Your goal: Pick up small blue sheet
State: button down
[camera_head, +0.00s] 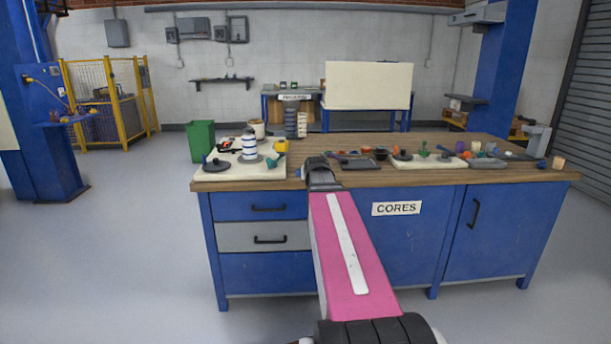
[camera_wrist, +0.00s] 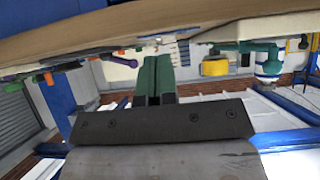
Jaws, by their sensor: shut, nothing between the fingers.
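I cannot make out a small blue sheet for sure in either view. Small items lie on the wooden workbench top (camera_head: 440,150), too small to tell apart at this distance. My arm reaches out to the bench's front edge in the head view, and its dark wrist end hides part of the bench top. In the wrist view my gripper (camera_wrist: 155,65) shows two green fingers close together, shut and empty. That view is upside down, with the bench edge along the top.
A pale board (camera_head: 243,171) at the bench's left holds a white-and-blue striped roller (camera_head: 249,148) and a yellow item (camera_head: 281,146). A green bin (camera_head: 201,140) stands behind it. Another pale board (camera_head: 425,163) holds small parts at right. Floor is clear at left.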

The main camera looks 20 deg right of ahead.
jog(key=w+d, duration=0.1)
jog(key=w, duration=0.2)
jog(key=w+d, duration=0.1)
jog(key=w, duration=0.3)
jog(key=w+d, duration=0.1)
jog(key=w, duration=0.3)
jog(key=shift+d, duration=0.1)
jog(key=shift+s+f, duration=0.1)
jog(key=shift+f, duration=0.75)
jog(key=shift+s, duration=0.1)
jog(key=s, duration=0.1)
jog(key=s+a, duration=0.1)
jog(key=s, duration=0.1)
jog(key=shift+s, duration=0.1)
jog(key=shift+r, duration=0.15)
jog(key=shift+r, duration=0.8)
